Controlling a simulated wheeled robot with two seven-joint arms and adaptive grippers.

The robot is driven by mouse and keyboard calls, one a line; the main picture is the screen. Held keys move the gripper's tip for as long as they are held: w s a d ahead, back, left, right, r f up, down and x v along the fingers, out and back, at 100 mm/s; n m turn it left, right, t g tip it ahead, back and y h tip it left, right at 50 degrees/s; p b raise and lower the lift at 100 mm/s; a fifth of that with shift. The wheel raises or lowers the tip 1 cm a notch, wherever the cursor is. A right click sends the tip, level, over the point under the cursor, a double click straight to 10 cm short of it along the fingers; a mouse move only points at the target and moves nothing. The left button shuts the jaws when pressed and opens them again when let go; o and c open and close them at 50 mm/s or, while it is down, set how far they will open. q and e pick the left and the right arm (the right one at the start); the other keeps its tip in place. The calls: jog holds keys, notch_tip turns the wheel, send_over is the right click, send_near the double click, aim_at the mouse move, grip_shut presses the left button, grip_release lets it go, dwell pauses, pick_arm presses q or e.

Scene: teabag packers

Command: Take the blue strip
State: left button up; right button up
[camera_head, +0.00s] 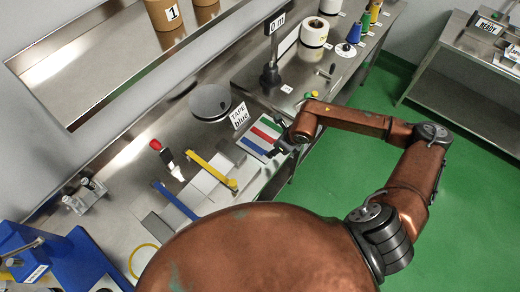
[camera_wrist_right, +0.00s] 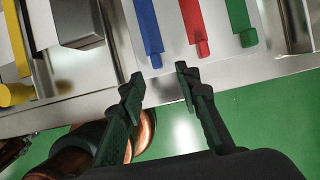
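A blue strip (camera_wrist_right: 148,28) lies beside a red strip (camera_wrist_right: 193,20) and a green strip (camera_wrist_right: 240,18) on a pale surface. In the head view the same blue strip (camera_head: 254,147) is nearest of the three, next to the red strip (camera_head: 262,135) and green strip (camera_head: 267,125). My right gripper (camera_wrist_right: 158,82) is open and empty; the blue strip's rounded end lies just beyond the gap between its fingertips, apart from them. In the head view the right gripper (camera_head: 283,147) is at the strips' right end, partly hidden by my arm. My left gripper is out of view.
A "TAPE blue" sign (camera_head: 239,116) stands behind the strips. Another blue strip (camera_head: 175,200), a yellow bar (camera_head: 212,171) and a red-handled tool (camera_head: 166,158) lie left on the bench. A grey block (camera_wrist_right: 77,22) sits left of the strip. Green floor (camera_head: 330,175) is free beyond the bench edge.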

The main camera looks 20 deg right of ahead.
jog(key=p+x, duration=0.1)
jog(key=x, duration=0.3)
jog(key=shift+w+a+f, duration=0.1)
jog(key=shift+a+f, duration=0.05)
jog(key=shift+a, duration=0.1)
grip_shut()
